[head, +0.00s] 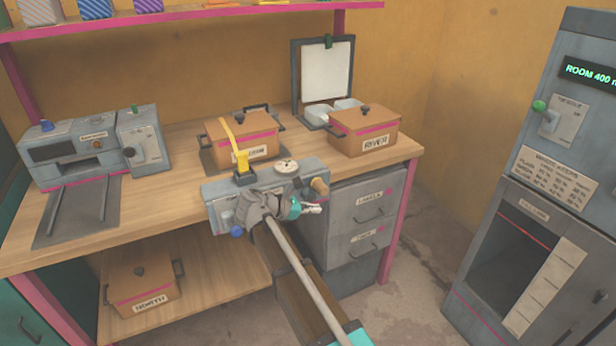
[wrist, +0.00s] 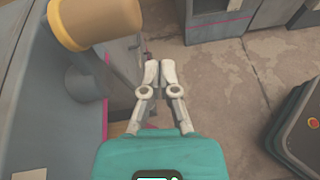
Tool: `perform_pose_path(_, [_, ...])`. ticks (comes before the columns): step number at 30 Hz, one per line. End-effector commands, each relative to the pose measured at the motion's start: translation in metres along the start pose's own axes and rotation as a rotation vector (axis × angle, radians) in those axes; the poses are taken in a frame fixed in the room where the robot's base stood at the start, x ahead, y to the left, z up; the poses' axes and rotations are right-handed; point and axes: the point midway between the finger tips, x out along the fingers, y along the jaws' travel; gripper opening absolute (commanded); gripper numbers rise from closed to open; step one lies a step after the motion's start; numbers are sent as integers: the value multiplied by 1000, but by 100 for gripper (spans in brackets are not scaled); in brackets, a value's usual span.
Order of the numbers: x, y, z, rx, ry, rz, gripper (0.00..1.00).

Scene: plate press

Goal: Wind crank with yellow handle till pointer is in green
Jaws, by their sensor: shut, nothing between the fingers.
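The crank's yellow handle (head: 320,186) sticks out at the right end of the grey strapping unit on the bench front. In the wrist view the handle (wrist: 95,22) is large at the upper left, on a grey crank arm (wrist: 90,82). My gripper (head: 316,208) is just below and in front of the handle, apart from it. In the wrist view my gripper (wrist: 160,72) is shut and empty, to the right of the handle. A round pale dial (head: 287,166) sits on top of the unit; its pointer and green zone are too small to read. My wrist hides part of the unit's front.
Another orange box (head: 376,137) stands to the right. Grey drawers (head: 368,208) are below the bench. A tall grey cabinet (head: 545,140) stands at the right, with free floor between.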

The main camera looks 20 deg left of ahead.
Motion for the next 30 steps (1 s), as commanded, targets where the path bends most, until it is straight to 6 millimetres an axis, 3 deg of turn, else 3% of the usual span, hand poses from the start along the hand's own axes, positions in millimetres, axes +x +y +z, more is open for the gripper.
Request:
perform_pose_path(1, [-8,2,10,-3,17,-1,0])
perform_pose_path(30, [-147,30,64,-146,337,19,0])
